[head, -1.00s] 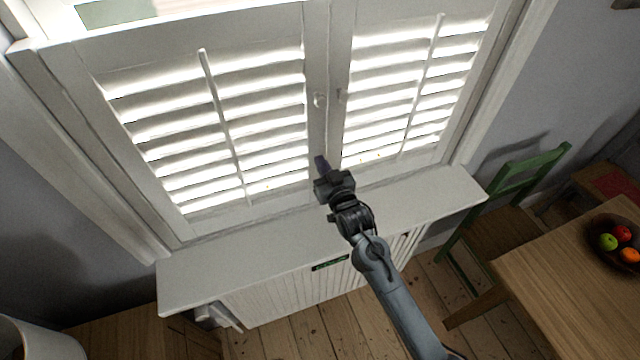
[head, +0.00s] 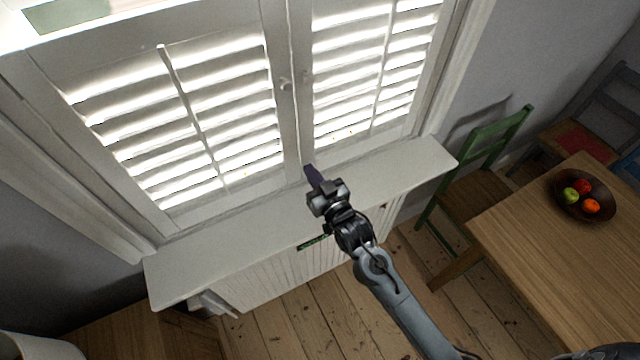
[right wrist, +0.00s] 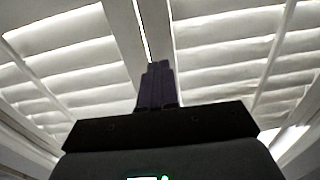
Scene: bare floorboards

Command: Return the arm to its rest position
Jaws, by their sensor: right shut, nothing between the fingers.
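My right gripper (head: 313,177) is in front of the window shutters, over the white sill. Its dark fingers are together with nothing between them. In the right wrist view the shut fingers (right wrist: 156,85) point toward the line where the two shutter panels meet. My right arm (head: 400,305) reaches in from the lower right. My left gripper does not show.
White louvred shutters (head: 225,125) stand behind the gripper, above the sill (head: 200,262) and a radiator cover. At the right are a green chair (head: 480,150) and a wooden table (head: 540,250) with a fruit bowl (head: 600,213). Bare floorboards (head: 310,320) lie below.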

